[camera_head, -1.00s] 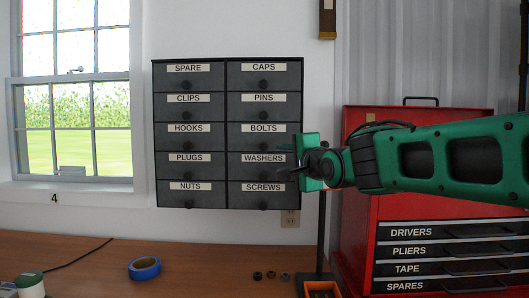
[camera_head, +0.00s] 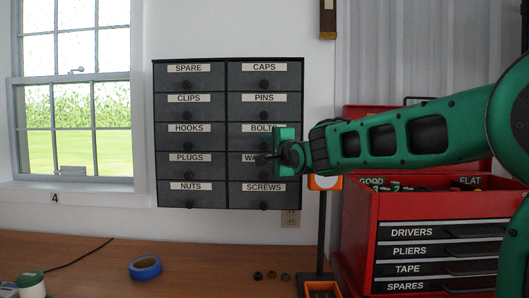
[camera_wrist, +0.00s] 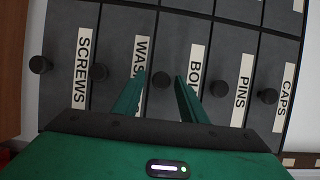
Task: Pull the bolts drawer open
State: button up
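The bolts drawer (camera_head: 240,134) is dark grey and shut, in the right column of the wall cabinet (camera_head: 155,140). In the head view my gripper (camera_head: 276,152) covers the end of its label and hides its knob. In the wrist view the cabinet appears turned sideways. There the bolts knob (camera_wrist: 161,80) lies between the tips of my two green fingers (camera_wrist: 160,85), which are apart on either side of it. I cannot tell whether the fingers touch the knob. The bolts label (camera_wrist: 196,70) is partly behind one finger.
The washers knob (camera_wrist: 98,72) and pins knob (camera_wrist: 219,88) are close on either side. A red tool chest (camera_head: 360,225) stands at the right, below my arm. The wooden bench (camera_head: 200,260) below holds blue tape (camera_head: 145,268) and small dark rings.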

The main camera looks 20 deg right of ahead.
jog(key=shift+w, duration=0.15)
grip_shut()
jog(key=s+a, duration=0.4)
jog(key=s, duration=0.8)
jog(key=shift+f, duration=0.15)
grip_release()
